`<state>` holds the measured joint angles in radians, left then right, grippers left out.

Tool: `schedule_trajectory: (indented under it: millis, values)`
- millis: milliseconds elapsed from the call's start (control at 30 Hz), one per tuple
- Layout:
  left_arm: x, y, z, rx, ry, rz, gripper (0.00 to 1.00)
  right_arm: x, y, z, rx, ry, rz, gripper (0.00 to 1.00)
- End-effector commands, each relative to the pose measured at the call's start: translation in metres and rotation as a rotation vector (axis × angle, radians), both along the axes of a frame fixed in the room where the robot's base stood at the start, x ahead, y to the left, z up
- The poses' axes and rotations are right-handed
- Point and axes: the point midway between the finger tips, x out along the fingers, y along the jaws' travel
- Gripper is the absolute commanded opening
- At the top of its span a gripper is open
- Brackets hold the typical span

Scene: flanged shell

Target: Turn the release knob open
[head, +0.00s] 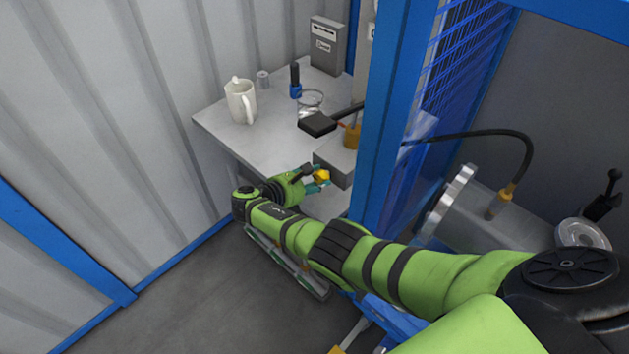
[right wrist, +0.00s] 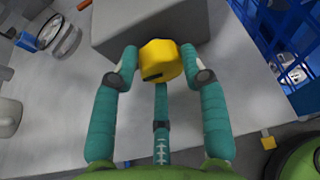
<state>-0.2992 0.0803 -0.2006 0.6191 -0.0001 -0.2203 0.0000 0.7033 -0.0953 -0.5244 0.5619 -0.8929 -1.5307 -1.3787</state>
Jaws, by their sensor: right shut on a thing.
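The yellow release knob (head: 321,176) sticks out from the front of a grey block (head: 336,163) on the white table. It also shows in the right wrist view (right wrist: 160,61), with a dark slot on its face, in front of the grey block (right wrist: 150,22). My right gripper (head: 318,182) has its teal fingers around the knob. In the right wrist view the two side fingertips (right wrist: 160,80) press near its left and right sides, and a third finger is below it. My left gripper is not in view.
A blue post (head: 380,120) and mesh rise close right of the block. A flanged shell (head: 448,200) lies beyond.

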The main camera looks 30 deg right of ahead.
Motion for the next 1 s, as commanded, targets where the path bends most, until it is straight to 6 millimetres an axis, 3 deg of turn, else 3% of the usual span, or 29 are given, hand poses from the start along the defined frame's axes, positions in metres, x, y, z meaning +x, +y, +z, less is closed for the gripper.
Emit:
schedule_trajectory:
  millis: [300, 833, 867, 1000]
  values:
    - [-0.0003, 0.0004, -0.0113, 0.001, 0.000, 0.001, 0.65, -0.0012, -0.0023, -0.0025, -0.042, 0.116, -0.007, 0.12]
    - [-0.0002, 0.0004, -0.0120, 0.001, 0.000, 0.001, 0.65, -0.0016, -0.0029, -0.0013, -0.050, 0.139, -0.008, 0.12]
    - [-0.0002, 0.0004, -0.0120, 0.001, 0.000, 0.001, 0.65, -0.0017, -0.0031, -0.0014, -0.050, 0.139, -0.008, 0.51]
    - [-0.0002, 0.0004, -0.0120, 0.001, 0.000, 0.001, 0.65, -0.0012, -0.0025, -0.0013, -0.049, 0.137, -0.007, 0.51]
